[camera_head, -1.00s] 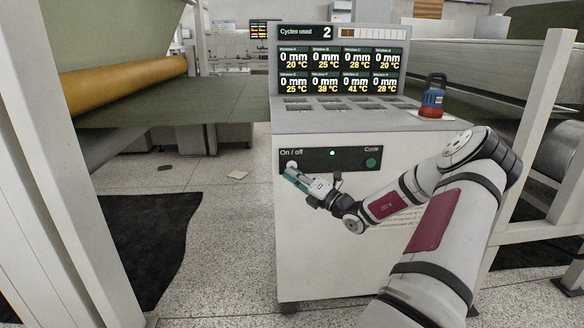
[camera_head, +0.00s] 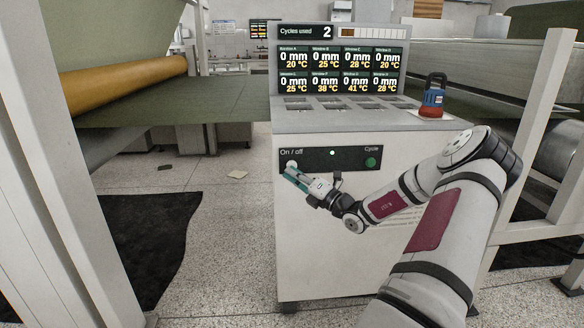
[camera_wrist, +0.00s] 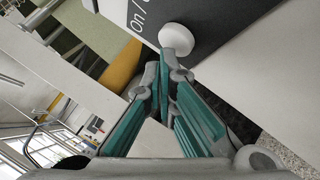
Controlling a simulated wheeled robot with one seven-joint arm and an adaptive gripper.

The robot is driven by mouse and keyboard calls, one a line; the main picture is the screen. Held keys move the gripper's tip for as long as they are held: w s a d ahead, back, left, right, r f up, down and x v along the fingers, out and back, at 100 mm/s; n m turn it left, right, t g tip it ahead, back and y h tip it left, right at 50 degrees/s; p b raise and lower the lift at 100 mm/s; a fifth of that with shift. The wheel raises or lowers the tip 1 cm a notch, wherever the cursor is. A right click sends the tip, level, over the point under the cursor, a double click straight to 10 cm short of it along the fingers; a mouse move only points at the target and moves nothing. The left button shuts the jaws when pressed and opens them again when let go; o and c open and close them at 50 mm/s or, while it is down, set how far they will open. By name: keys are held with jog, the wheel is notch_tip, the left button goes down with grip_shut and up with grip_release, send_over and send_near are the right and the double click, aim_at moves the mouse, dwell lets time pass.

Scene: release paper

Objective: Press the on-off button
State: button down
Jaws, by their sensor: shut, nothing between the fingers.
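The on-off button is a round white knob (camera_wrist: 176,38) on the dark control strip (camera_head: 331,159), beside the "On / off" label. In the head view the button (camera_head: 291,165) shows at the strip's left end, just above the fingertips. My gripper (camera_head: 289,172) has green-sided fingers and is shut and empty. In the wrist view its fingertips (camera_wrist: 168,62) are together, right at the lower edge of the knob. They overlap the knob in the picture; whether they touch it I cannot tell.
The display (camera_head: 341,68) reads "Cycles used 2". A red and blue padlock-like object (camera_head: 432,98) stands on the console top. Open floor lies left of the cabinet.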

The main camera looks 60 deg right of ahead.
jog(key=shift+w+d, duration=0.1)
jog(key=shift+w, duration=0.05)
jog(key=shift+w+d+p, duration=0.15)
jog(key=shift+d+p, duration=0.1)
jog(key=shift+p, duration=0.3)
jog(key=shift+a+r+p, duration=0.1)
jog(key=shift+a+p, duration=0.05)
jog(key=shift+p, duration=0.2)
jog(key=shift+s+a+p, duration=0.2)
jog(key=shift+s+p, duration=0.1)
jog(key=shift+p, duration=0.05)
jog(key=s+a+p, duration=0.4)
jog(key=shift+a+p, duration=0.3)
jog(key=shift+p, duration=0.1)
dwell(0.4)
dwell(0.4)
